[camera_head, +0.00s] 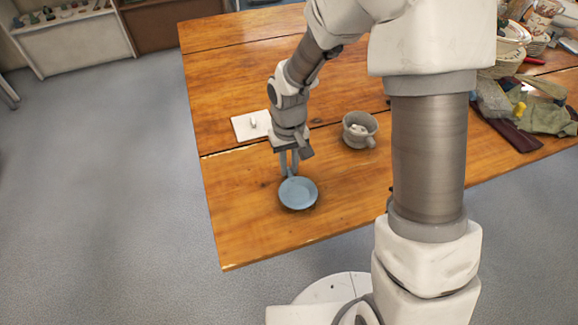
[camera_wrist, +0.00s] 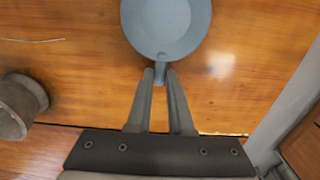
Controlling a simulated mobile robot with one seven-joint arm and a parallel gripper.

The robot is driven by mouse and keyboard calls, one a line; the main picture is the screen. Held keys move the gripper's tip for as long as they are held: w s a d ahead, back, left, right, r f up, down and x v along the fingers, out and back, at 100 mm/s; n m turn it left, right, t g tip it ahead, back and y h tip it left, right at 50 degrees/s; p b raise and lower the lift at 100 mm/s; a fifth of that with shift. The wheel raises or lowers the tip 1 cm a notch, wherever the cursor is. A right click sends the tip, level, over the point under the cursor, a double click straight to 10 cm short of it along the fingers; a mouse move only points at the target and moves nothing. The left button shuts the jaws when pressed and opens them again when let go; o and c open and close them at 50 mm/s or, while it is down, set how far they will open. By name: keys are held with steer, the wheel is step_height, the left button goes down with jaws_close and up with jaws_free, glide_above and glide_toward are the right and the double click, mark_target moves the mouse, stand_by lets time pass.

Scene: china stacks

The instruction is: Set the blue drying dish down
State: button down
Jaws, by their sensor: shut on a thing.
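The blue drying dish (camera_head: 298,193) is a small round blue dish near the front left of the wooden table (camera_head: 240,225). In the wrist view the dish (camera_wrist: 166,25) is cut off by the top edge, and a short blue handle points back toward my fingers. My gripper (camera_head: 290,172) is shut on that handle from the back side. It also shows in the wrist view (camera_wrist: 161,75). The dish looks about level. I cannot tell whether it touches the table or hangs just above it.
A grey cup-like bowl (camera_head: 359,130) with pale contents stands right of my gripper. A white square plate (camera_head: 251,125) lies behind left. Cloths (camera_head: 540,110) and stacked china (camera_head: 508,45) crowd the far right. The table's front left is clear around the dish.

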steer(key=shift+f, duration=0.1)
steer(key=shift+f, duration=0.15)
steer(key=c, duration=0.8)
jaws_free()
step_height(320, 180, up, 12)
steer(key=f+p, duration=0.1)
steer(key=p, duration=0.2)
steer(key=s+d+r+m+t, duration=0.1)
steer(key=s+d+r+t, duration=0.1)
steer(key=s+r, duration=0.3)
steer(key=s+d+r+m+t, duration=0.1)
steer(key=s+d+r, duration=0.4)
steer(key=s+r, duration=0.1)
steer(key=s+d+r+m+t, duration=0.1)
steer(key=s+d+r+t, duration=0.1)
steer(key=s+d+r, duration=0.2)
steer(key=shift+s+d+r+t, duration=0.15)
steer(key=shift+s+r, duration=0.25)
steer(key=shift+r, duration=0.25)
steer(key=shift+s+d+r+t, duration=0.15)
steer(key=shift+s+r, duration=0.2)
steer(key=shift+r, duration=0.3)
